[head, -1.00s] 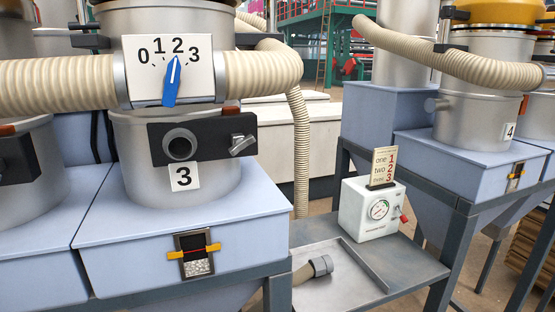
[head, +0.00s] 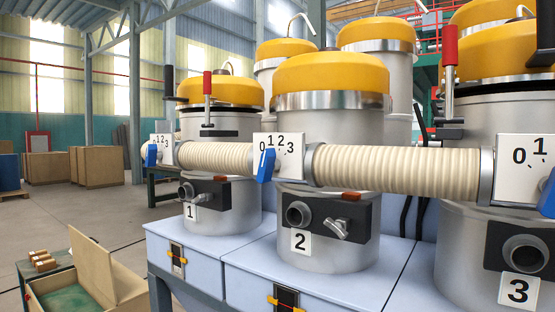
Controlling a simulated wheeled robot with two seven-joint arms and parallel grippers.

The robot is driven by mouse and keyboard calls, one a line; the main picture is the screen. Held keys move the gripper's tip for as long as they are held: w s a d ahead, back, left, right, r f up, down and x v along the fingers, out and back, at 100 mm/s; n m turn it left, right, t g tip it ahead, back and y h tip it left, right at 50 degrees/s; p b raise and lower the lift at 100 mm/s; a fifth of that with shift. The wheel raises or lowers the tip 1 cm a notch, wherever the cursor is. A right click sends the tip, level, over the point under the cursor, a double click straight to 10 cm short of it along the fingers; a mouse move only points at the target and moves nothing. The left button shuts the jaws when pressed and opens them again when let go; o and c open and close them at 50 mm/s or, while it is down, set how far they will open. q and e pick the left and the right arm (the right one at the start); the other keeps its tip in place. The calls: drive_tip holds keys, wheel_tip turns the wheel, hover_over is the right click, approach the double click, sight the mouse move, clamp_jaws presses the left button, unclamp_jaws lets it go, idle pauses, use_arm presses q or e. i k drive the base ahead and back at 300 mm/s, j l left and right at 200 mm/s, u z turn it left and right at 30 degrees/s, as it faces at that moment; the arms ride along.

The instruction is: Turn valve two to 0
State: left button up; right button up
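Valve two is the white dial plate (head: 294,168) on the hose above the drum labelled 2, marked 0, 1, 2 and 3. Its blue handle (head: 266,165) stands nearly upright at the left of the plate. Its upper end is near the 0 and 1, but the slanted view does not let me tell the exact setting. Neither gripper is in view.
Drum 1's dial with a blue handle (head: 151,155) is at left, and drum 3's dial plate (head: 515,168) at right. A ribbed hose (head: 395,170) links the dials. An open box (head: 80,280) stands at lower left.

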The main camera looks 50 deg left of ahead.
sight(269, 164)
drive_tip(key=u, duration=1.65)
